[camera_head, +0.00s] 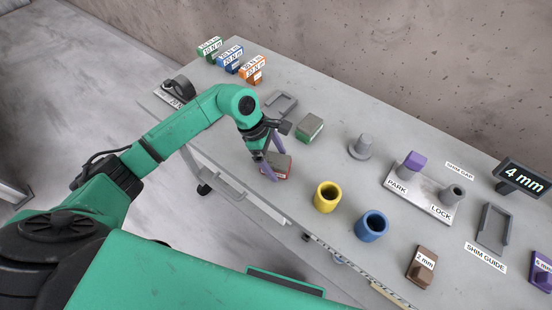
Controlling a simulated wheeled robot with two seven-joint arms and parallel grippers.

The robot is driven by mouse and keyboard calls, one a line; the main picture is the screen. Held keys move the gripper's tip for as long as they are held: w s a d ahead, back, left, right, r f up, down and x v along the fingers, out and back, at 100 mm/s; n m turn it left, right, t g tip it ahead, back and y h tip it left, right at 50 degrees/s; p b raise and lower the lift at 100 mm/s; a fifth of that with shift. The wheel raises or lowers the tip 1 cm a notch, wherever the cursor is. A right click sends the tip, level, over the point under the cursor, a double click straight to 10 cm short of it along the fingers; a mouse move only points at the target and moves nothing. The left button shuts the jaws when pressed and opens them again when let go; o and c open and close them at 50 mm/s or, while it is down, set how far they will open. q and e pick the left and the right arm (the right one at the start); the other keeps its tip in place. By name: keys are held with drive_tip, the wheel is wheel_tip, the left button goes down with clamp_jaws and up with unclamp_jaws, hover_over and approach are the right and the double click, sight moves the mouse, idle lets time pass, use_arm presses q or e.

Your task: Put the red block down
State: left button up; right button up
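The red block (281,168), with a grey top and red sides, is at the front part of the grey slab, left of the yellow cup. My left gripper (275,162) reaches down over it from above. Its purple fingers are on either side of the block and look shut on it. One finger covers the block's left end. I cannot tell whether the block's underside touches the slab or is slightly above it. My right gripper is not in view.
A green block (309,127) and a grey tray (280,103) lie behind the gripper. A yellow cup (327,197) and a blue cup (371,226) stand to the right. The slab's front edge is close to the red block. A grey peg (361,147) stands farther back.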

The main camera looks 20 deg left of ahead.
use_arm(q)
drive_tip(key=shift+r, duration=0.2)
drive_tip(key=shift+a+r, duration=0.15)
drive_tip(key=shift+r, duration=0.1)
drive_tip(key=b+v, duration=0.4)
drive_tip(key=v, duration=0.7)
drive_tip(key=shift+r, duration=0.2)
drive_tip(key=shift+s+f, duration=0.1)
